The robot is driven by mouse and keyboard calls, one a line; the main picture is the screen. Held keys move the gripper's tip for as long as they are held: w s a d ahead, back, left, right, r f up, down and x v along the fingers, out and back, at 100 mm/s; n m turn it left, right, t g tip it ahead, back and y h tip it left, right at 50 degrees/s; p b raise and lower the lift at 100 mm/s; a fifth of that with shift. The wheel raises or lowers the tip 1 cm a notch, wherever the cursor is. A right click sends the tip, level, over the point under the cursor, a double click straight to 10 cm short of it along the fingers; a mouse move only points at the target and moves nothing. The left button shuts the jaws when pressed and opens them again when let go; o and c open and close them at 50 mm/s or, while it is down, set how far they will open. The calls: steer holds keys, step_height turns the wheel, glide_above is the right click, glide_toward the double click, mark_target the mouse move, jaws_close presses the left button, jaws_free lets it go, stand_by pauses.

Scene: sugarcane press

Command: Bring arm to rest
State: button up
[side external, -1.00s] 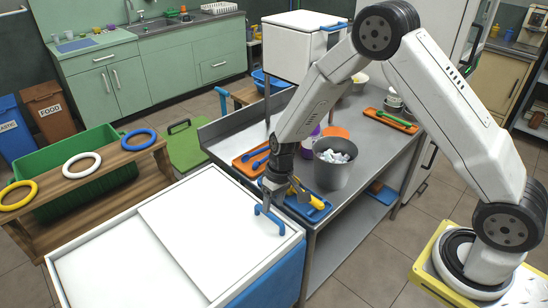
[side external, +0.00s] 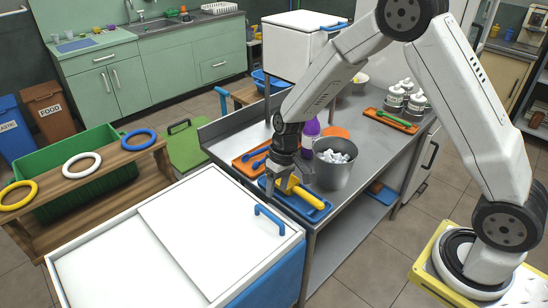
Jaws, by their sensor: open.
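My gripper (side external: 281,190) points down above the front edge of the steel counter (side external: 352,185). It is open, and I see nothing held in it. It is close to a yellow-handled tool (side external: 308,198) on a blue tray (side external: 320,213); whether they touch I cannot tell. The white chest (side external: 215,235) in front has a flat lid with a blue handle (side external: 271,218). My gripper is behind this handle and apart from it.
A metal bucket (side external: 334,172) with white pieces and a purple bottle (side external: 310,130) stand near my gripper. Floor between counter and my base is clear.

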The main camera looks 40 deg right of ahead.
steer(key=s+d+r+t+h, duration=0.1)
steer(key=s+d+r, duration=0.1)
steer(key=s+r, duration=0.2)
steer(key=s+d+r+t+h, duration=0.1)
steer(key=s+r, duration=0.3)
steer(key=s, duration=0.7)
steer(key=shift+s+d+r+t, duration=0.2)
steer(key=shift+d+r+t, duration=0.15)
steer(key=shift+d, duration=0.15)
